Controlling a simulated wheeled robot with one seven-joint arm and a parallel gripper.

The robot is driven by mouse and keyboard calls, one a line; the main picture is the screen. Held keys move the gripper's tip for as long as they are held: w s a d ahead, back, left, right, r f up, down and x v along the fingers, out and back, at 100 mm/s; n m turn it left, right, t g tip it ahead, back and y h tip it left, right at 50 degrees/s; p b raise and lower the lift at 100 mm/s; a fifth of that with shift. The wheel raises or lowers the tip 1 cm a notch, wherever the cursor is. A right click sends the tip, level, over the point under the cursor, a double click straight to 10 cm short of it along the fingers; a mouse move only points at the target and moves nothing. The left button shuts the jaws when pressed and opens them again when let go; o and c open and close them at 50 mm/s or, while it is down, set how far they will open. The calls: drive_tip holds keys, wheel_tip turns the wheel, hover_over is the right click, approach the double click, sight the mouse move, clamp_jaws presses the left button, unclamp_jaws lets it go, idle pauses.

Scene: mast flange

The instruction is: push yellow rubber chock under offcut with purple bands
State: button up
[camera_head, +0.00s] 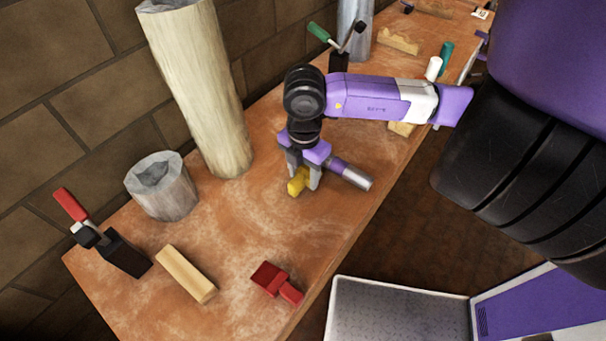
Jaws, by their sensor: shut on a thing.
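A yellow rubber chock (296,186) is low at the bench top, between the fingers of my gripper (304,180). My gripper points down and is shut on the chock, and its fingers hide part of it. A grey cylinder with a purple section (355,177) lies just right of my gripper. It appears to be the offcut with purple bands. Its left end is hidden behind the gripper, so I cannot tell whether the chock touches it.
A tall pale log (200,85) and a grey stump (162,187) stand on the bench (225,230) along the brick wall. A red-handled clamp (105,245), a wooden block (187,273) and red blocks (277,281) sit at the near end. A green-handled clamp (338,50) stands farther back.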

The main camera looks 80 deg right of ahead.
drive_tip(key=shift+s+d, duration=0.25)
drive_tip(key=shift+d, duration=0.2)
idle(0.3)
drive_tip(key=o, duration=1.5)
drive_tip(key=shift+r+b, duration=0.45)
drive_tip(key=shift+r, duration=3.5)
